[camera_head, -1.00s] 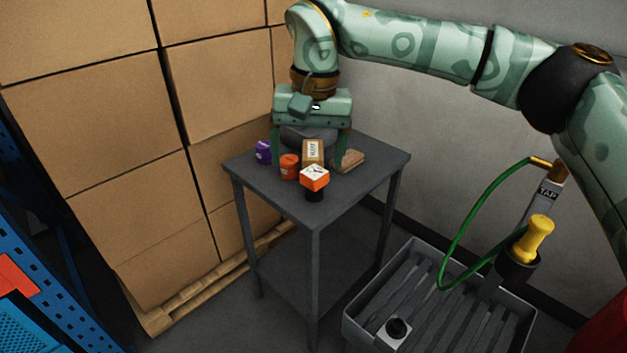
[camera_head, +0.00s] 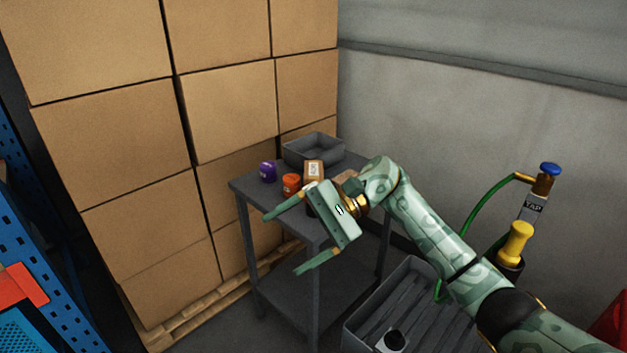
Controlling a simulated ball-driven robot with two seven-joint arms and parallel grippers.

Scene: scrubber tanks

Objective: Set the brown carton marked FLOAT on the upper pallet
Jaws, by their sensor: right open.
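A small brown carton (camera_head: 314,170) with a white label stands on the grey table (camera_head: 253,188); its lettering is too small to read for certain. My right gripper (camera_head: 285,242) is open and empty in front of the table, its fingers pointing left and spread wide. It is apart from the carton. My left gripper is not in view. A wooden pallet (camera_head: 190,327) lies on the floor under the tall stack of large cartons (camera_head: 125,140); I see no clearly separate upper pallet.
On the table are a purple jar (camera_head: 267,171), an orange jar (camera_head: 291,184) and a grey open bin (camera_head: 325,146). A blue rack (camera_head: 38,262) stands at left. A grey slatted basin (camera_head: 405,300) with a yellow-handled tool (camera_head: 517,240) and a tap (camera_head: 545,185) is at right.

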